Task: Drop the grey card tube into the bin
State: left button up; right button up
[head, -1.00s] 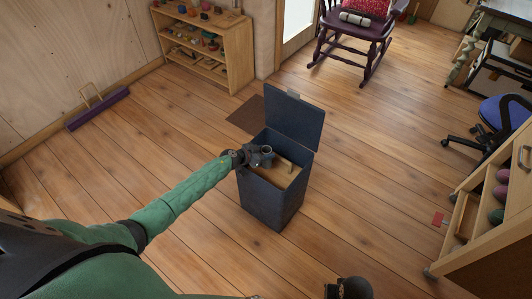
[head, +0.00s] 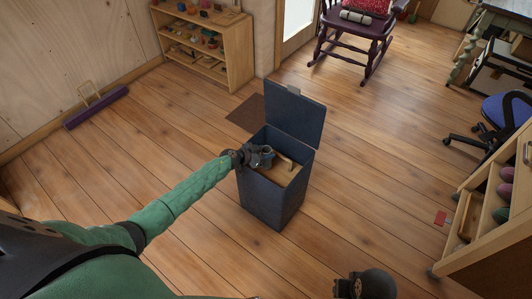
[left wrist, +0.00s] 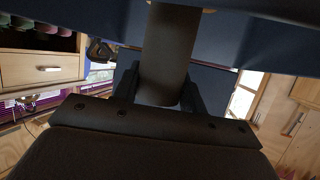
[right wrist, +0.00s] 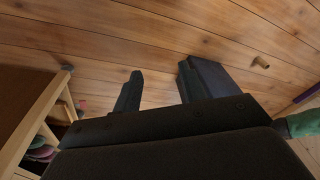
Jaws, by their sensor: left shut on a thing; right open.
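The dark blue-grey bin (head: 272,205) stands on the floor in the middle of the head view, its lid (head: 296,115) open and upright at the back. My left gripper (head: 263,157) is at the bin's opening, over its left side. It is shut on the grey card tube (left wrist: 168,55), which shows as a dark cylinder between the fingers in the left wrist view. In the head view the tube is small and partly hidden by the gripper. My right gripper (right wrist: 160,88) is open and empty above the floor; its arm end shows at the bottom of the head view.
Tan contents (head: 284,170) show inside the bin. A brown mat (head: 246,113) lies behind it. A low shelf (head: 208,50) stands at the back, a purple rocking chair (head: 355,45) beyond, and a wooden cabinet (head: 495,215) at the right.

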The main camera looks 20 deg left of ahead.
pick_arm(q)
jog(key=shift+f+b, duration=0.35)
jog(key=shift+b, duration=0.05)
pick_arm(e)
jog(key=shift+s+d+r, duration=0.1)
jog(key=shift+s+r, duration=0.2)
jog(key=shift+r, duration=0.65)
jog(key=shift+s+d+r, duration=0.1)
jog(key=shift+s+r, duration=0.2)
jog(key=shift+r, duration=0.6)
jog(key=shift+a, duration=0.1)
pick_arm(q)
jog(key=o, duration=1.1)
jog(key=shift+c, duration=0.2)
